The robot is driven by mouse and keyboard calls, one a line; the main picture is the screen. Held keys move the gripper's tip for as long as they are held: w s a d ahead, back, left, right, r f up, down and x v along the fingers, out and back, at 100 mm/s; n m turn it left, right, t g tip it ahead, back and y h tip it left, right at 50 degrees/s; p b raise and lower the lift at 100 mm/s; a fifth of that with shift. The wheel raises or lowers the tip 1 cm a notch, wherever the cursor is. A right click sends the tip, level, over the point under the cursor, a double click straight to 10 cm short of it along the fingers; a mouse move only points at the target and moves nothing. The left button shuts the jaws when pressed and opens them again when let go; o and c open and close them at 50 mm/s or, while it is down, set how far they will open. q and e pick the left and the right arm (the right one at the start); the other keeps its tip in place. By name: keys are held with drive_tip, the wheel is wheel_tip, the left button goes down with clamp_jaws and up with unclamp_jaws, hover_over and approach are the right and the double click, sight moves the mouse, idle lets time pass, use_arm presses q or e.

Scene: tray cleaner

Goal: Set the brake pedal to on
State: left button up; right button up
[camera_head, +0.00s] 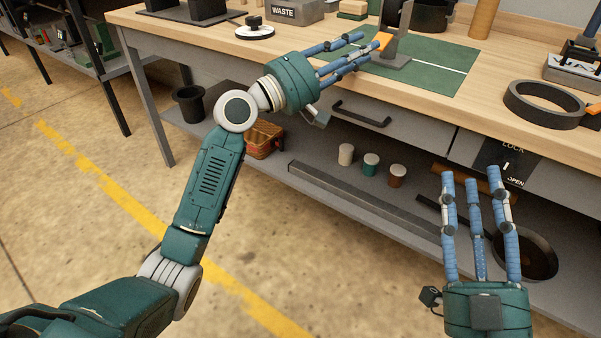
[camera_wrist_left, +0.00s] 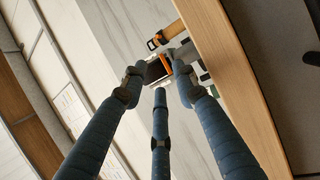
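A grey upright device (camera_head: 396,38) stands on the green mat (camera_head: 440,65) on the bench. An orange tab (camera_head: 383,41) sticks out on its left side; this may be the brake pedal, but I cannot tell for sure, nor read its setting. My left gripper (camera_head: 361,48) is open, its fingertips just left of the orange tab. In the left wrist view the orange tab (camera_wrist_left: 168,64) shows between the fingertips (camera_wrist_left: 157,78); I cannot tell whether they touch it. My right gripper (camera_head: 477,180) is open and empty, fingers pointing up, in front of the bench's lower shelf.
A WASTE box (camera_head: 295,11) and a white disc with a black knob (camera_head: 254,31) stand left on the bench. A black ring (camera_head: 543,105) lies right. A panel marked LOCK and OPEN (camera_head: 507,163) is below the bench top. The lower shelf holds small cups (camera_head: 371,164) and a basket (camera_head: 265,140).

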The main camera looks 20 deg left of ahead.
use_arm(q)
drive_tip(key=x, duration=0.5)
drive_tip(key=shift+w+d+r, duration=0.1)
drive_tip(key=shift+w+d, duration=0.1)
drive_tip(key=p, duration=0.2)
drive_tip(key=r+y+p, duration=0.1)
drive_tip(key=p, duration=0.1)
drive_tip(key=shift+s+a+r+n+g, duration=0.1)
drive_tip(key=shift+s+a+n+g, duration=0.05)
drive_tip(key=shift+n+g, duration=0.2)
drive_tip(key=f+p+v, duration=0.1)
drive_tip(key=p+v, duration=0.1)
drive_tip(key=v, duration=1)
drive_tip(key=s+a+f+g+y+p, duration=0.1)
drive_tip(key=f+p, duration=0.6)
drive_tip(key=f, duration=0.7)
drive_tip(key=a+f+g+y+p, duration=0.3)
drive_tip(key=f+y+p, duration=0.3)
drive_tip(key=f, duration=0.8)
drive_tip(key=shift+s+a+y+p, duration=0.3)
drive_tip(key=shift+s+a+p, duration=0.05)
drive_tip(key=shift+a, duration=0.1)
